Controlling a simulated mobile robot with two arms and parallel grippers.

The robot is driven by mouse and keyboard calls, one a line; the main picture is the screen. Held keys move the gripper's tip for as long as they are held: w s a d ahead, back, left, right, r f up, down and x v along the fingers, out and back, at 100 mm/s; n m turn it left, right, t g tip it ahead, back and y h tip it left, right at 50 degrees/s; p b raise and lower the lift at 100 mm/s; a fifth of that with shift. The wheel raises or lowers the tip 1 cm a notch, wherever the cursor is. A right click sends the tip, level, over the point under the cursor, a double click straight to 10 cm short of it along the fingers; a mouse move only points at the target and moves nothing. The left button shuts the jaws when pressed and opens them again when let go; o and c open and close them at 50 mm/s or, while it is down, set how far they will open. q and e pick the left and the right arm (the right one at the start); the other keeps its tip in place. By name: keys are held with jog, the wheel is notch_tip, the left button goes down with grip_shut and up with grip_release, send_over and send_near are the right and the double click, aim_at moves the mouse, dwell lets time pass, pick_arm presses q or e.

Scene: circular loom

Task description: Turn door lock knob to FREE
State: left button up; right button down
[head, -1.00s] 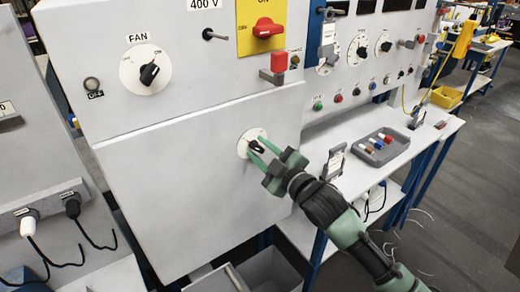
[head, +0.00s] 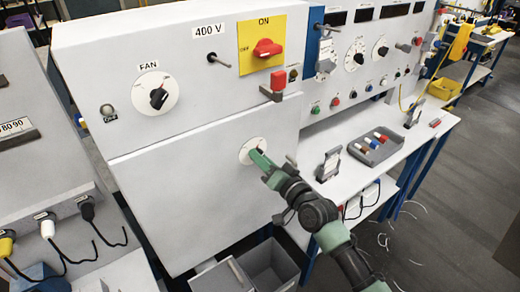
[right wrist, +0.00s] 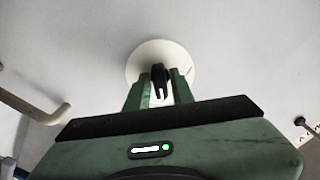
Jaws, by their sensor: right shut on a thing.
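The door lock knob is a small black knob on a round white dial plate (head: 246,157) on the grey door panel (head: 190,190). My right gripper (head: 259,158) is at the dial, its green fingers over the knob and hiding most of it in the head view. In the right wrist view, the black knob (right wrist: 158,78) sits between my right gripper's two green fingers (right wrist: 160,88), with the white dial (right wrist: 160,48) behind. The gripper is shut on the knob. The dial's lettering is too small to read. My left gripper is not in view.
Above the door are a fan knob (head: 158,98) and a red switch (head: 267,48). A grey tray (head: 376,146) stands on the bench to the right. An open grey bin (head: 270,268) is below.

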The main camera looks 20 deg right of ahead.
jog(key=c, duration=1.4)
grip_release()
jog(key=p+v, duration=0.1)
jog(key=v, duration=0.6)
